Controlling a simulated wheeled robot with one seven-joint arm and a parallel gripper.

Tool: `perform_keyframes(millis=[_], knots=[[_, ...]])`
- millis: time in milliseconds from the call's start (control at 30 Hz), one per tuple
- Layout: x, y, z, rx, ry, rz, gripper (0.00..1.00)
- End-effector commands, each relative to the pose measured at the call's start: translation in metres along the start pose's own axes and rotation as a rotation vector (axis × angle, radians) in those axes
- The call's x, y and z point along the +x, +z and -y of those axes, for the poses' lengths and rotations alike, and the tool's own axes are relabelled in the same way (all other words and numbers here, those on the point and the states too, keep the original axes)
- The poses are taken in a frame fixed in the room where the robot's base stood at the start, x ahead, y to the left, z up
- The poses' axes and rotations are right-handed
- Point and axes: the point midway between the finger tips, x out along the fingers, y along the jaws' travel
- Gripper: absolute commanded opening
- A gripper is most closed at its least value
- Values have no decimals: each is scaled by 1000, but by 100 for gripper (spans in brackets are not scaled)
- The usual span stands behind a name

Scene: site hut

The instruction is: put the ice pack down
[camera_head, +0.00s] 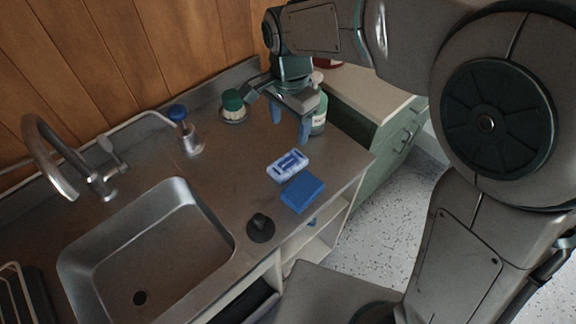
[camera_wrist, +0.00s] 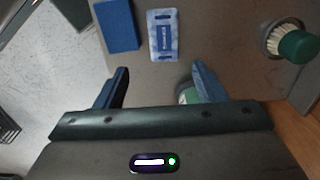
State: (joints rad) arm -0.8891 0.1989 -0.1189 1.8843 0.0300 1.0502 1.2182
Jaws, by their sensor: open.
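The ice pack (camera_head: 288,165) is a small white and blue patterned slab. It lies flat on the metal counter, just behind a plain blue block (camera_head: 303,192). In the wrist view the ice pack (camera_wrist: 163,36) lies beyond the fingertips, right of the blue block (camera_wrist: 120,25). My gripper (camera_head: 290,122) is open above the counter, behind the ice pack and apart from it. Its two blue fingers also show in the wrist view (camera_wrist: 160,80), with nothing held between them.
A sink (camera_head: 150,245) with a tap fills the left. A black stopper (camera_head: 261,228) lies near the front edge. A green-topped brush (camera_head: 233,106), a blue-topped dispenser (camera_head: 185,130) and a bottle (camera_head: 319,110) stand behind. The counter left of the ice pack is clear.

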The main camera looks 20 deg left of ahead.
Motion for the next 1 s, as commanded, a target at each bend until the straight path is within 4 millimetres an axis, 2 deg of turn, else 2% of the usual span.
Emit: perform_keyframes(millis=[167, 500, 767, 1000], knots=[[19, 10, 10, 18, 14, 1, 64], [80, 8, 8, 19, 15, 2, 64], [98, 5, 8, 19, 13, 1, 64], [131, -4, 8, 19, 15, 2, 64]])
